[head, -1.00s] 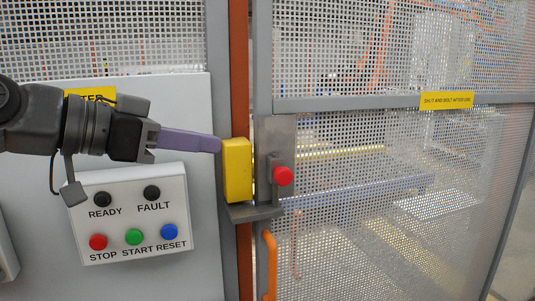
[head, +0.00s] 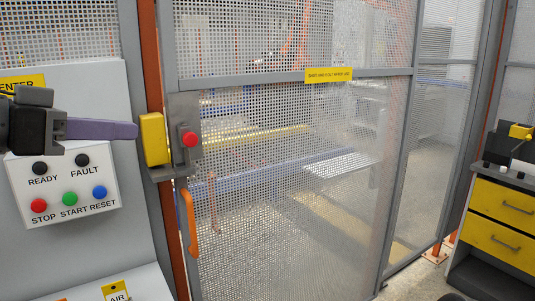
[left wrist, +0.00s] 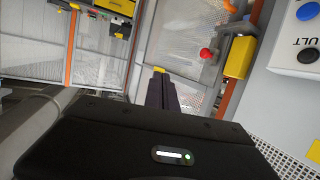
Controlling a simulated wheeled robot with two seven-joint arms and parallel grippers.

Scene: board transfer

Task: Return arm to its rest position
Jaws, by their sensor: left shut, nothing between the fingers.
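My left gripper (head: 135,130) comes in from the left in the head view, in front of the control panel. Its purple fingers are shut with nothing between them. In the head view their tips appear close to the yellow latch block (head: 154,139) on the door post; I cannot tell whether they touch. In the left wrist view the fingers (left wrist: 162,74) point ahead, and the yellow block (left wrist: 240,57) stands to their right with a visible gap. The red knob (head: 190,138) sits on the grey bolt plate beside the block. My right gripper is in no view.
A control box (head: 70,192) with red, green and blue buttons is below my left gripper. The mesh door (head: 290,190) with an orange handle (head: 188,225) fills the middle. A workbench with yellow drawers (head: 500,210) stands at the far right.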

